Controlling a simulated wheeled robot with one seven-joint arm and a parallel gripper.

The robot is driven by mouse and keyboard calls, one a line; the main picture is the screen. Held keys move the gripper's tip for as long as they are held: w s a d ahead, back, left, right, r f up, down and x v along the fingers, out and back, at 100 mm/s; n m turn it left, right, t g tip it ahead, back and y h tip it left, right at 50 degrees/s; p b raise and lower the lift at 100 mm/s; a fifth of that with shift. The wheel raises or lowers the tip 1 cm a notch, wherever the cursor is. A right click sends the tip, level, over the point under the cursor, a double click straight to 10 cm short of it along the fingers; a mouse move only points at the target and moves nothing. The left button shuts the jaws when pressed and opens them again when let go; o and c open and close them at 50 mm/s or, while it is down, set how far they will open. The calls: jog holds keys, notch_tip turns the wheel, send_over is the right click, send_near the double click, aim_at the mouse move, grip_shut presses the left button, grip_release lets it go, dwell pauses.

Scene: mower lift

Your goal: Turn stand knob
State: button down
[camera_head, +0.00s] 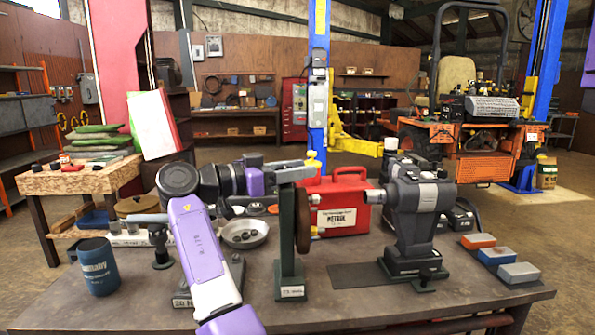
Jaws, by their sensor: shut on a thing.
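A dark green stand (289,245) with a white label on its foot stands upright at the middle of the bench's front. A brown round disc (303,222), seen nearly edge-on, is at the right side of its post. My purple arm reaches up from the bottom and bends behind towards the stand. My grey gripper (297,173) is at the top of the post. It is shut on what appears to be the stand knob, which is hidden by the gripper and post. I cannot make out the separate fingertips.
A grey bench machine (415,205) stands right of the stand, with a red case (345,203) behind. A metal bowl (245,233) lies left, a blue cup (98,266) at far left. Three small blocks (497,256) lie at right. The bench (400,300) is clear in front.

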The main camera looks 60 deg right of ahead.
jog(key=c, duration=0.9)
grip_release()
jog(key=v, duration=0.7)
jog(key=shift+w+a+b, duration=0.15)
jog(key=shift+a+b, duration=0.2)
jog(key=shift+b, duration=0.1)
